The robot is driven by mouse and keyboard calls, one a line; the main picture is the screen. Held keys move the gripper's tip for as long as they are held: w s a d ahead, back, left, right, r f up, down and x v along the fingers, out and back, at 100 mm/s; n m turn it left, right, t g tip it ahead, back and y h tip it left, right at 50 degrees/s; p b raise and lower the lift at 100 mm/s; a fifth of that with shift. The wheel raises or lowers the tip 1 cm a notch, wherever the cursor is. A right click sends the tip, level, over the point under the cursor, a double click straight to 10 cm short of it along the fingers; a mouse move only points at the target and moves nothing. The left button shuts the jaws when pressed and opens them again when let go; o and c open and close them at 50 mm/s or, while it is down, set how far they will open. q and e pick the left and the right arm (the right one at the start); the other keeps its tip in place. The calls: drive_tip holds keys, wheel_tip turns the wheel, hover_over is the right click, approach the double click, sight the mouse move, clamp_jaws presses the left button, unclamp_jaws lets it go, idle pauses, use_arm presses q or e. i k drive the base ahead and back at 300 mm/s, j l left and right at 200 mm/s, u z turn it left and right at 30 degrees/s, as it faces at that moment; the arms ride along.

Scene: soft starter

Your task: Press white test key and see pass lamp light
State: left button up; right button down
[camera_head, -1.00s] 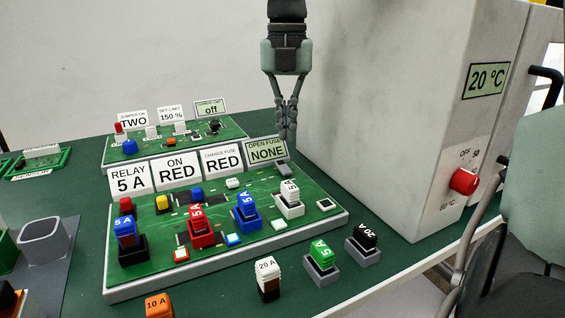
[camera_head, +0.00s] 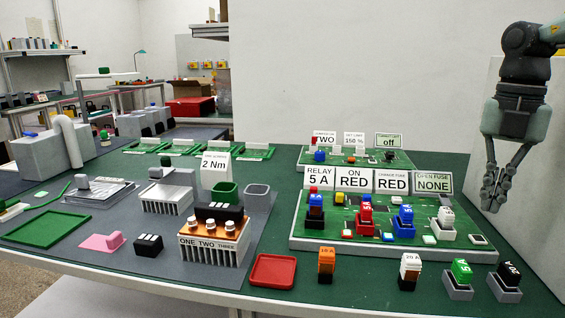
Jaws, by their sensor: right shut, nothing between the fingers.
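The large green circuit board (camera_head: 325,226) sits on a grey base on the green table. It carries fuses, small coloured parts and several small white pieces, one of them a white square (camera_head: 429,239) near its front edge. I cannot tell which piece is the white test key or the pass lamp. A display above the board reading "NONE" (camera_head: 432,185) is labelled open fuse. A smaller board (camera_head: 350,162) behind has a display reading "off" (camera_head: 390,141). My right gripper (camera_head: 491,208) is shut and empty, hanging right of the "NONE" display. My left gripper is out of view.
Several fuses stand in front of the board, including an orange one (camera_head: 326,260) and a green one (camera_head: 461,271). A red tray (camera_head: 273,271) and a finned heatsink block (camera_head: 214,250) lie to the left. A grey cabinet stands at the right edge.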

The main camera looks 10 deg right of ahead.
sight(397, 200)
drive_tip(key=k+j, duration=0.25)
drive_tip(key=k, duration=0.2)
drive_tip(key=k+j, duration=0.2)
drive_tip(key=k, duration=0.3)
